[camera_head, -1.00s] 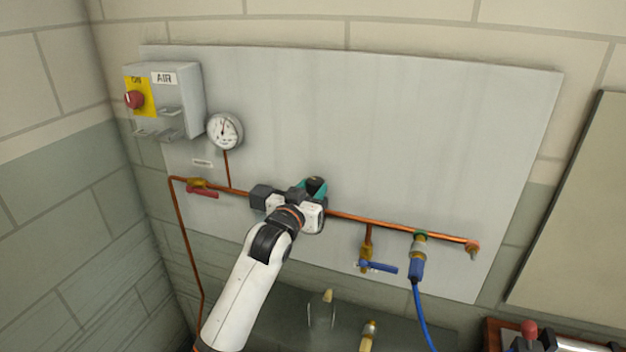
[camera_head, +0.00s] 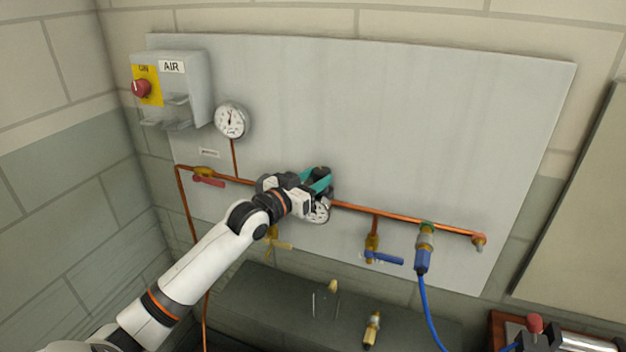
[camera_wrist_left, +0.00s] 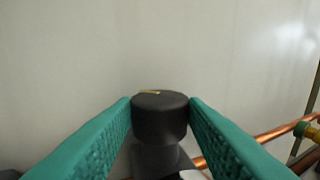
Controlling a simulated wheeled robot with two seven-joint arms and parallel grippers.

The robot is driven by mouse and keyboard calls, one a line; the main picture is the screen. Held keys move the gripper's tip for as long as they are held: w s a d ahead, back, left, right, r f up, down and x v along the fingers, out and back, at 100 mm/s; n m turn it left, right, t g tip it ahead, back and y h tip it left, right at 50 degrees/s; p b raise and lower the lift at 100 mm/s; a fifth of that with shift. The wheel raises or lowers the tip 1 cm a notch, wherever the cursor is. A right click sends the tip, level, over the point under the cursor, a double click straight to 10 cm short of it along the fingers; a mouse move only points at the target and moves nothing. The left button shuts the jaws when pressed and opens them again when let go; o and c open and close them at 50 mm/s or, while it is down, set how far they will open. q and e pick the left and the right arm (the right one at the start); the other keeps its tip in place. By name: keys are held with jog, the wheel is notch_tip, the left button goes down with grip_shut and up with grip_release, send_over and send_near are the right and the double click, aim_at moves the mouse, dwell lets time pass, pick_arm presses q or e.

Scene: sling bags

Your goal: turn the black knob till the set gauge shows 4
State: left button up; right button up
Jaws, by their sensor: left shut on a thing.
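The black knob (camera_wrist_left: 160,114) sits between the teal fingers of my left gripper (camera_wrist_left: 160,118), which is shut on it in the left wrist view. A small yellow mark shows on the knob's top. In the head view my left gripper (camera_head: 320,181) is at the knob (camera_head: 321,171) on the copper pipe. The set gauge (camera_head: 320,212) shows its white face just below the gripper, partly covered by it. Its reading is too small and hidden to tell. My right gripper is not in view.
A red-handled valve (camera_head: 208,180) and a blue-handled valve (camera_head: 383,257) are on the pipe. A blue hose (camera_head: 432,315) hangs at the right.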

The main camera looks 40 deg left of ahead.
pick_arm(q)
jog(key=shift+r, duration=0.1)
jog(key=o, duration=0.7)
jog(key=shift+w, duration=0.1)
jog(key=shift+w+f, duration=0.25)
jog(key=s+a+b, duration=0.1)
jog(key=s+b, duration=0.3)
jog(key=s, duration=0.8)
jog(key=shift+a, duration=0.1)
